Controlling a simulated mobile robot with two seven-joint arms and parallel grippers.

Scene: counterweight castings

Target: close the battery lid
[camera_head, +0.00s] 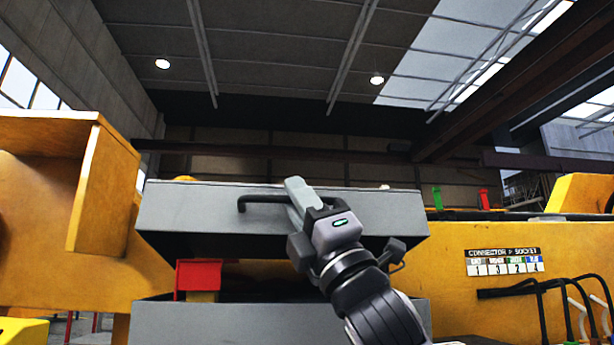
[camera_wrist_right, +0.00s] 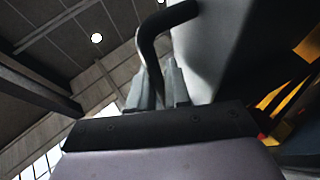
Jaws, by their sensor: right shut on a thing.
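The grey battery lid (camera_head: 380,208) stands raised above the grey battery box (camera_head: 255,325), with a dark gap between them. A black bar handle (camera_head: 260,199) is on the lid's front face. My right gripper (camera_head: 296,190) is shut on this handle near its right part. In the right wrist view, the handle (camera_wrist_right: 152,45) passes between the gripper's fingers (camera_wrist_right: 165,88), and the lid (camera_wrist_right: 225,45) is on the right. The fingers partly hide the handle's grip point. My left gripper is not in view.
A red and yellow part (camera_head: 198,277) shows in the gap at the left. A yellow machine body (camera_head: 460,300) with a connector label plate (camera_head: 504,262) and black cables (camera_head: 530,290) is on the right. A yellow bracket (camera_head: 105,190) stands at the left.

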